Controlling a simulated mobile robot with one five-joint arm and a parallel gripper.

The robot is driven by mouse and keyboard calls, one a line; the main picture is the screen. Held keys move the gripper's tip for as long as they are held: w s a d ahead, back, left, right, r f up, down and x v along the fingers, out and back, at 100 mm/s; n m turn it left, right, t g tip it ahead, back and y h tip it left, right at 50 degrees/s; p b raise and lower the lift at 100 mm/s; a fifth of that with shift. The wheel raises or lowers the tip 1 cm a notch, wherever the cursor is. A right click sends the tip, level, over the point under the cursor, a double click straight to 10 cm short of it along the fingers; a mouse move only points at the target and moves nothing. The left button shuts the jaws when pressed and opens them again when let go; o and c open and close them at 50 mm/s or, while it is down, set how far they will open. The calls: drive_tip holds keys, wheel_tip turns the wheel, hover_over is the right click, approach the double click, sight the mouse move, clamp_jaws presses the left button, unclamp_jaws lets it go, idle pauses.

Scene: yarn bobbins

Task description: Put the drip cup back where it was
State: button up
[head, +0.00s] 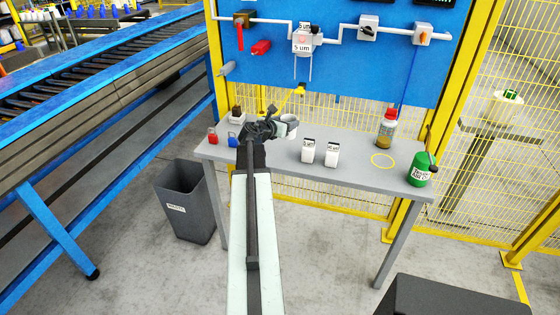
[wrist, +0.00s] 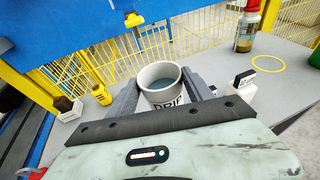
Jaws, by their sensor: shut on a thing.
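The drip cup (wrist: 163,91) is a white cup with dark "DRIP" lettering and grey-blue contents or a grey-blue inside. In the wrist view it sits between the two fingers of my gripper (wrist: 166,92), which is shut on it. In the head view the cup (head: 291,121) shows at the end of my arm, partly hidden by my gripper (head: 276,128). It is over the grey table (head: 350,176), towards its left half. I cannot tell whether its base touches the table. A yellow ring (head: 382,161) is marked on the table at the right, with nothing in it.
Two white boxes (head: 320,152) stand right of my gripper. A brown bottle with a red cap (head: 386,130) and a green container (head: 422,170) stand farther right. Small red and blue items (head: 213,136) are at the left. A blue panel (head: 270,70) with pipes and valves rises behind.

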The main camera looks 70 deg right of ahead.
drive_tip(key=shift+n+t, duration=0.3)
drive_tip(key=shift+t, duration=0.1)
drive_tip(key=w+f+b, duration=0.1)
drive_tip(key=f+b, duration=0.2)
drive_tip(key=w+f+b, duration=0.1)
drive_tip(key=f+b, duration=0.3)
drive_tip(key=w+f+b, duration=0.1)
drive_tip(key=f+b, duration=0.2)
drive_tip(key=f, duration=0.1)
drive_tip(key=shift+w+d+b, duration=0.15)
drive_tip(key=shift+b, duration=0.15)
drive_tip(key=shift+r, duration=0.2)
drive_tip(key=shift+f, duration=0.2)
drive_tip(key=o, duration=1.5)
